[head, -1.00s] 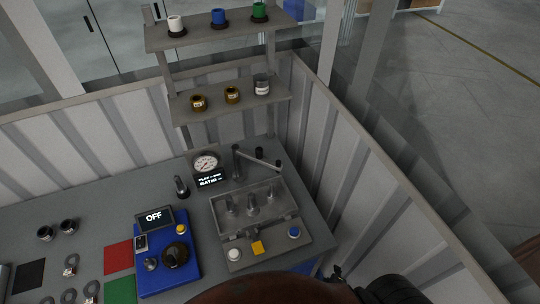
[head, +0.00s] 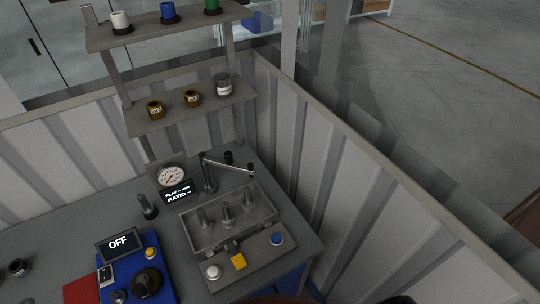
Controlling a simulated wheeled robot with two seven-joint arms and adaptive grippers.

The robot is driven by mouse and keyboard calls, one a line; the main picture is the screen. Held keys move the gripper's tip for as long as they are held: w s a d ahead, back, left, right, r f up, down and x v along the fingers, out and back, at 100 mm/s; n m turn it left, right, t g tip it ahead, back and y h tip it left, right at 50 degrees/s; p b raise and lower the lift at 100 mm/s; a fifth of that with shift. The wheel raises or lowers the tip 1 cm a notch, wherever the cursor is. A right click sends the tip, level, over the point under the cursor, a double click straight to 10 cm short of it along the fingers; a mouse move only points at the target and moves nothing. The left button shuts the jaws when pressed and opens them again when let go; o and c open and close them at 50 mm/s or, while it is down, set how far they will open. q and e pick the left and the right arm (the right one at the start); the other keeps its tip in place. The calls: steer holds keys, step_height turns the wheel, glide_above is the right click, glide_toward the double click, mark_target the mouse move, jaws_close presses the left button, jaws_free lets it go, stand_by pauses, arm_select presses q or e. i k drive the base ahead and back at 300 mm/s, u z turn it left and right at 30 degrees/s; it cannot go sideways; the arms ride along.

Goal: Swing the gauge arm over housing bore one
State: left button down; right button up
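The gauge arm (head: 230,164) is a thin grey bar on an upright post (head: 209,180) at the back of the bench, right of the dial gauge (head: 171,176). It reaches right from the post to a dark tip behind the housing. The housing (head: 262,208) is an open grey box with several upright metal pins inside. No bore number is readable, so I cannot tell which is bore one. The arm's tip appears behind the pins, not above them. Neither of my grippers is in view.
A blue unit (head: 165,291) with an OFF display stands front left. White (head: 212,272), yellow (head: 238,261) and blue (head: 277,239) controls sit before the housing. A shelf (head: 190,112) with several cups rises behind. A ribbed wall (head: 330,185) bounds the bench's right side.

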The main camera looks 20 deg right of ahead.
mark_target(228, 163)
steer(key=z, duration=0.65)
steer(key=k, duration=1.1)
steer(key=z, duration=0.45)
